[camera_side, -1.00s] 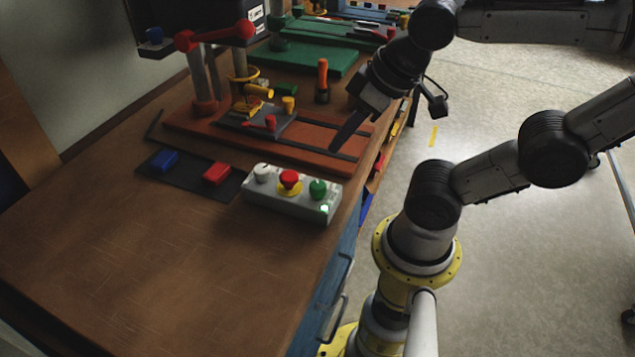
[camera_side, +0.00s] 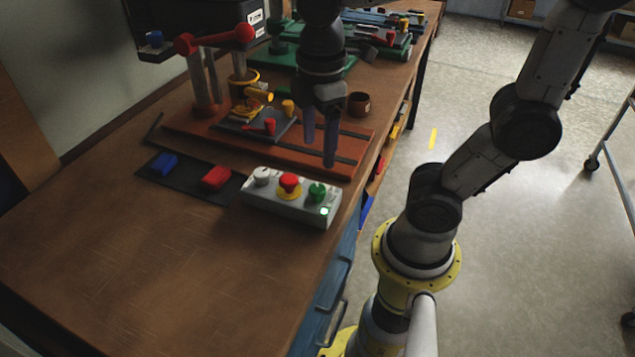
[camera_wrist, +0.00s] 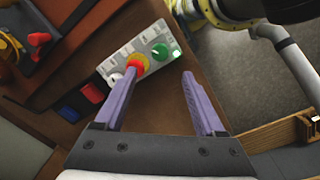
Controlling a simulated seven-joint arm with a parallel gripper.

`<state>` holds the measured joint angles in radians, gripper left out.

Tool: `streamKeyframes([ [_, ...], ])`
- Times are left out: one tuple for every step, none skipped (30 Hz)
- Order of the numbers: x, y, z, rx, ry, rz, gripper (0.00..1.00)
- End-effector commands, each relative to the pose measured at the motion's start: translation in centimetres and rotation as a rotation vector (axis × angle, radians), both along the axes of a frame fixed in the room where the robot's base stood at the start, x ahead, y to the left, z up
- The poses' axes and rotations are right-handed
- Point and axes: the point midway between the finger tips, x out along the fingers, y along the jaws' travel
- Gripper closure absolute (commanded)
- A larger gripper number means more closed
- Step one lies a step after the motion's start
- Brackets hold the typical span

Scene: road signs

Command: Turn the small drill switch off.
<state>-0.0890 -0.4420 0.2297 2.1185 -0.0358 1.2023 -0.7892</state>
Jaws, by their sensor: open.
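The control box (camera_side: 291,208) is a light grey block near the table's right edge. It carries a white knob (camera_side: 262,176), a red mushroom button on a yellow collar (camera_side: 288,184), a green knob (camera_side: 317,192) and a lit green lamp (camera_side: 324,211). My gripper (camera_side: 320,152) is open and empty, fingers pointing down, above and behind the box. In the wrist view its fingers (camera_wrist: 158,80) are apart.
The drill's red-brown base (camera_side: 200,123), with a yellow vise (camera_side: 250,100) and grey columns, stands behind the box. A black mat with a blue block (camera_side: 163,161) and a red block (camera_side: 216,177) lies left of it. The table front is clear.

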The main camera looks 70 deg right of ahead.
Motion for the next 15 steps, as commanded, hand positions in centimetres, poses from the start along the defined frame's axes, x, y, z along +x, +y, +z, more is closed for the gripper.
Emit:
streamKeyframes([
  [-0.1, -0.1, -1.1, -0.001, 0.006, -0.001, 0.28],
  [-0.1, -0.1, -1.7, -0.001, 0.006, -0.001, 0.28],
  [-0.1, -0.1, -2.5, -0.001, 0.006, -0.001, 0.28],
  [0.0, -0.1, -3.1, -0.001, 0.006, -0.001, 0.28],
  [0.0, -0.1, -3.7, -0.001, 0.006, -0.001, 0.28],
  [0.0, -0.2, -4.5, -0.001, 0.006, -0.001, 0.28],
  [0.0, -0.2, -5.1, 0.0, 0.004, -0.001, 0.28],
  [0.0, -0.2, -5.6, -0.001, 0.006, -0.001, 0.28],
  [0.1, -0.2, -6.3, -0.001, 0.006, -0.001, 0.28],
  [0.1, -0.2, -6.8, 0.0, 0.004, -0.001, 0.28],
  [0.1, -0.2, -7.3, 0.0, 0.004, -0.001, 0.28],
  [0.1, -0.3, -7.9, 0.0, 0.004, -0.001, 0.28],
  [0.2, -0.3, -8.3, 0.0, 0.004, -0.001, 0.28],
  [0.2, -0.3, -8.7, 0.0, 0.004, -0.001, 0.28],
  [0.3, -0.3, -9.1, 0.0, 0.003, -0.002, 0.28],
])
